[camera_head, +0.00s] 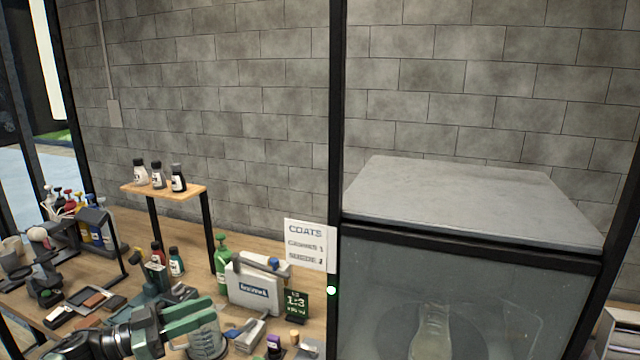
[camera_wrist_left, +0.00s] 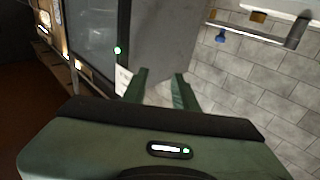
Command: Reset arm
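My left gripper (camera_head: 200,315) reaches in from the lower left of the head view, above the wooden bench. Its two green fingers also show in the left wrist view (camera_wrist_left: 160,90), spread apart with nothing between them. My right gripper is in neither view.
The wooden bench (camera_head: 190,235) is crowded with bottles, brushes and a white box (camera_head: 252,290). A small shelf (camera_head: 165,190) holds three bottles. A glass-fronted cabinet (camera_head: 470,290) with a shoe inside stands at the right. A sign (camera_head: 308,243) stands beside it.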

